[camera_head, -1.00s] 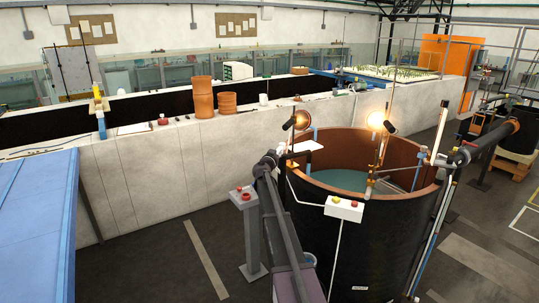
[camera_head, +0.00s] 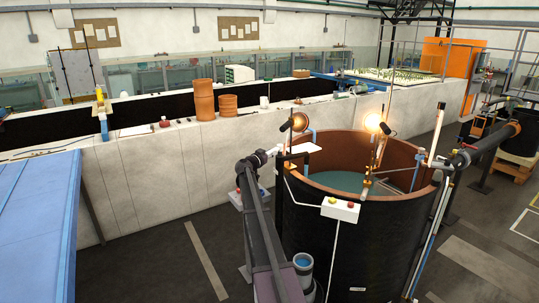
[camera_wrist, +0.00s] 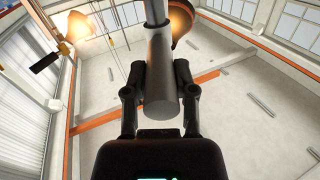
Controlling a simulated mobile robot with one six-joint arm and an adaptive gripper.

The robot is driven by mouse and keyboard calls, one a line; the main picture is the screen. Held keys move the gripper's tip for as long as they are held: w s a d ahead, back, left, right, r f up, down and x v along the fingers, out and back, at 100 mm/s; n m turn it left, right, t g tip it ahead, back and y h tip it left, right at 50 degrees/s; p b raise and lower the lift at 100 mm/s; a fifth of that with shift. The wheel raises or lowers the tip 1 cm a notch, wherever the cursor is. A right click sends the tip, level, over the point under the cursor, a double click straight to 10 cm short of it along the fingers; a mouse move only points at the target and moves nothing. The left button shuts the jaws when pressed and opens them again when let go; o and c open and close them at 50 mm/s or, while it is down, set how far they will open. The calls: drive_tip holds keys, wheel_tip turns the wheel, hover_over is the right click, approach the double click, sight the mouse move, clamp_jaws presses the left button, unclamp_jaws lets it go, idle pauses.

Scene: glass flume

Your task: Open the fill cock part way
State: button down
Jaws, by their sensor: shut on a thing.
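The round black tank (camera_head: 340,245) with a copper-coloured inner wall stands right of centre, with water (camera_head: 345,181) in it. My gripper (camera_head: 281,160) is at the tank's left rim, small and partly hidden in the head view. In the wrist view my gripper (camera_wrist: 161,90) is shut on a grey cylindrical grip (camera_wrist: 160,75). A lighter, thinner rod (camera_wrist: 155,12) runs on from that grip to the top of the picture. Whether this is the fill cock's handle, and how far it is turned, I cannot tell.
A blue panel (camera_head: 35,215) is at left. Open floor (camera_head: 150,255) lies between.

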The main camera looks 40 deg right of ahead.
drive_tip(key=shift+a, duration=0.1)
drive_tip(key=shift+c, duration=2.2)
unclamp_jaws()
drive_tip(key=shift+d, duration=0.2)
drive_tip(key=shift+a, duration=0.1)
drive_tip(key=v, duration=1.2)
